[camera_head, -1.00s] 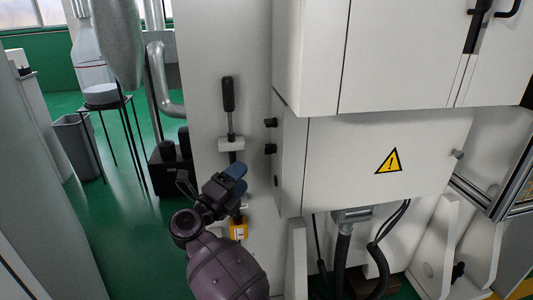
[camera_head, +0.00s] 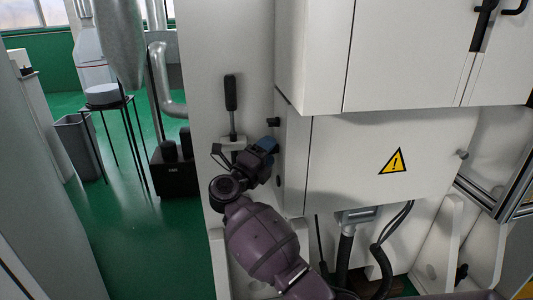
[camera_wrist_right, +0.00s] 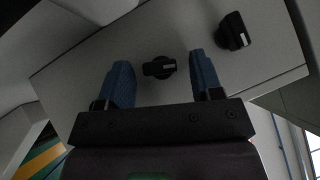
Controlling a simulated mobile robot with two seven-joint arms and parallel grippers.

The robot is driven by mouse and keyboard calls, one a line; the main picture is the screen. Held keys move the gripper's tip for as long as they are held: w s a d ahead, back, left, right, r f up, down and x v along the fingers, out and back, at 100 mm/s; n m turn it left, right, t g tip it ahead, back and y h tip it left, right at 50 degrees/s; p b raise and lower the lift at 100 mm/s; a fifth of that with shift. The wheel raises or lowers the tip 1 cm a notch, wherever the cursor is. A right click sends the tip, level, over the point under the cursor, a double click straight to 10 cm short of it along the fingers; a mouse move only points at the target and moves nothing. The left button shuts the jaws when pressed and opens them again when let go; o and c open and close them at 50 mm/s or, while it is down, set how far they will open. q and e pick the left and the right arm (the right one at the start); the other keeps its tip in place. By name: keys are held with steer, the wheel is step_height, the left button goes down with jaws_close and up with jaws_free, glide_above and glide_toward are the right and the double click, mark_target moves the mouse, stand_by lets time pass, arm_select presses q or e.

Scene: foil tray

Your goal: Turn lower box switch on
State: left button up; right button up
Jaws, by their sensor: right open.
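The lower white box (camera_head: 390,150) carries black rotary switches on its narrow left side. In the right wrist view, one black switch (camera_wrist_right: 160,67) with a pale mark lies between the blue open fingertips of my right gripper (camera_wrist_right: 158,78), with gaps on both sides. The other black switch (camera_wrist_right: 233,32) is outside the fingers, up and right. My left gripper is not in view.
A black-handled lever (camera_head: 231,95) stands on the white panel just left of my right gripper. A warning triangle (camera_head: 393,161) marks the box front. Cables (camera_head: 385,255) hang below the box. Green floor (camera_head: 165,240) lies open at left.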

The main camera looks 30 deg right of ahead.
steer(key=c, duration=0.9)
arm_select(q)
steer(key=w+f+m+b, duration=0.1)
steer(key=b, duration=0.2)
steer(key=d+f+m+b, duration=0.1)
steer(key=b, duration=0.3)
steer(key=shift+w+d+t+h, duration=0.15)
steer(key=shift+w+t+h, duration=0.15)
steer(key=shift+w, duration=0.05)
arm_select(e)
steer(key=m+g+h, duration=0.1)
steer(key=m+h, duration=0.1)
steer(key=m, duration=0.1)
steer(key=m+g+h, duration=0.1)
steer(key=m+h, duration=0.1)
steer(key=m, duration=0.1)
steer(key=f+m+g+h, duration=0.1)
steer(key=m, duration=0.1)
steer(key=shift+w+m+h, duration=0.2)
steer(key=shift+m+h, duration=0.2)
steer(key=shift+c, duration=0.2)
steer(key=shift+r, duration=0.1)
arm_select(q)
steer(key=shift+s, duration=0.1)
arm_select(e)
steer(key=o, duration=0.9)
steer(key=shift+r, duration=0.1)
steer(key=shift+o, duration=0.2)
